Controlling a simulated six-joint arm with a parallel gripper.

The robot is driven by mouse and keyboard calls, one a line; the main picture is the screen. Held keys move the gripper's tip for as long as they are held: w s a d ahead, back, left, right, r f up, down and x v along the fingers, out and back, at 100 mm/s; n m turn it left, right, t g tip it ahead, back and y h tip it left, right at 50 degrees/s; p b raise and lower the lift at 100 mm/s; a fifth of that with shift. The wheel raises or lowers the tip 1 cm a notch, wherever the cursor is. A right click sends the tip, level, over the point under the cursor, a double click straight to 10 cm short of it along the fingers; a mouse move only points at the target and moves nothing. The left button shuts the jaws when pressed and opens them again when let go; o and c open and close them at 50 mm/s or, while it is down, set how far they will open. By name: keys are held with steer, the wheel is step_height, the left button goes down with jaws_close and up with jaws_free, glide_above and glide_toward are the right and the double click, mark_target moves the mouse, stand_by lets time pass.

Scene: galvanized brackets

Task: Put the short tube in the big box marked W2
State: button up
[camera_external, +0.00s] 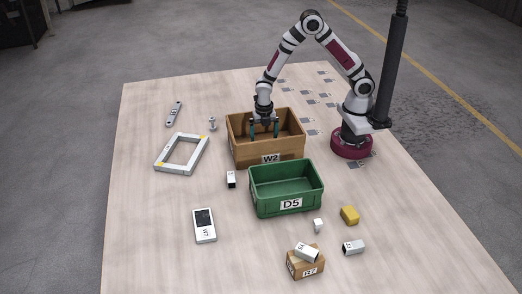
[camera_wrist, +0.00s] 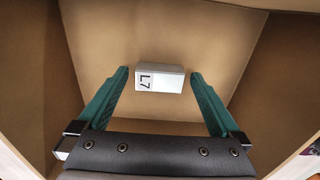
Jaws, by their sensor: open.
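My gripper (camera_external: 264,132) points down into the brown box marked W2 (camera_external: 243,156), with its green fingers apart. In the wrist view a white tube marked L7 (camera_wrist: 158,79) lies inside the box, between and just beyond the open fingertips, apart from both. In the external view the box's walls and my gripper hide this tube. Other white tubes are outside: one (camera_external: 231,180) stands left of the green box, one (camera_external: 353,247) lies at the front right, and one (camera_external: 307,252) rests on a small cardboard box.
The green box marked D5 (camera_external: 287,209) stands just in front of W2. A small cardboard box (camera_external: 305,270), yellow block (camera_external: 349,215), small white piece (camera_external: 318,225), white device (camera_external: 204,226), square frame (camera_external: 160,164) and flat bracket (camera_external: 174,113) lie around. The table's left front is clear.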

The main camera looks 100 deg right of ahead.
step_height(320, 180, up, 11)
steer(key=s+a+r+m, duration=0.2)
steer(key=s+a+m, duration=0.1)
steer(key=s+m, duration=0.4)
steer(key=s+a+r+m+y, duration=0.1)
steer(key=s+a+r+m, duration=0.2)
steer(key=s+m, duration=0.4)
steer(key=s+a+r+m, duration=0.3)
steer(key=s+a+m, duration=0.1)
steer(key=s+m, duration=0.3)
steer(key=m, duration=0.2)
steer(key=shift+s+a+r+m+y, duration=0.25)
steer(key=shift+s+a+m+y, duration=0.05)
steer(key=shift+s+a+y, duration=0.1)
